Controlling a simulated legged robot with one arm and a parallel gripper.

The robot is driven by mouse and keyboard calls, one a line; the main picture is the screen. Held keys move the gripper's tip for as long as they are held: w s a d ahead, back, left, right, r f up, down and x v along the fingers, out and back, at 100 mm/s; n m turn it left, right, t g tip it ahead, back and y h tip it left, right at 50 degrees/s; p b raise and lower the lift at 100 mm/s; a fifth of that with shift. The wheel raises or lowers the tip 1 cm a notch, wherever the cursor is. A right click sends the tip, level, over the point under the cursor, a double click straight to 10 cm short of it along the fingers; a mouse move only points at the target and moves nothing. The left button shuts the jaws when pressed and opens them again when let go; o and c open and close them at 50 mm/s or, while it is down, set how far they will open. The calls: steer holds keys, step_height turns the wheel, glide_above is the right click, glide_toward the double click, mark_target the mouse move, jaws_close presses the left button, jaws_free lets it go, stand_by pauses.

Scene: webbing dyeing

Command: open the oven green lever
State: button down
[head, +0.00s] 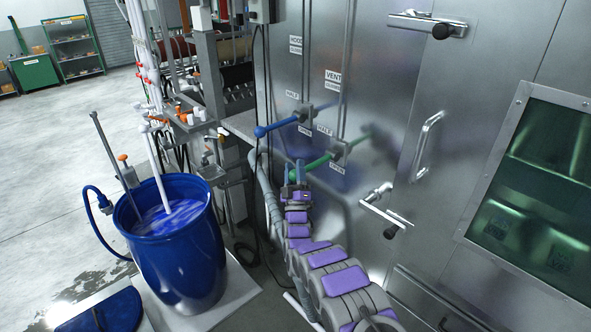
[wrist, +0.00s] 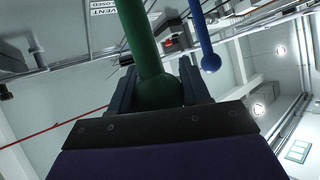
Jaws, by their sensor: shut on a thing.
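The green lever (head: 320,161) sticks out to the left from its pivot block (head: 341,150) on the metal oven wall, below a VENT label. My gripper (head: 297,174) is at the lever's free left end. In the wrist view the green lever (wrist: 143,45) comes down between the two dark fingers, and its rounded end sits between them. My gripper (wrist: 158,88) is shut on that end. The fingers partly hide the lever's tip in the head view.
A blue lever (head: 280,125) is just above and left of the green one; its ball end also shows in the wrist view (wrist: 211,62). A blue barrel (head: 180,250) of dye stands at left. Door handles (head: 428,140) and a window (head: 540,185) are at right.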

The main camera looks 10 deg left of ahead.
steer(key=shift+s+a+f+y, duration=0.1)
steer(key=shift+a+f+y, duration=0.2)
steer(key=shift+a+f, duration=0.05)
steer(key=c, duration=0.9)
jaws_free()
steer(key=shift+o, duration=0.7)
steer(key=shift+s+r, duration=0.1)
steer(key=shift+s, duration=0.05)
steer(key=shift+o, duration=1.1)
steer(key=shift+a, duration=0.15)
steer(key=shift+d+r, duration=0.1)
steer(key=shift+d, duration=0.2)
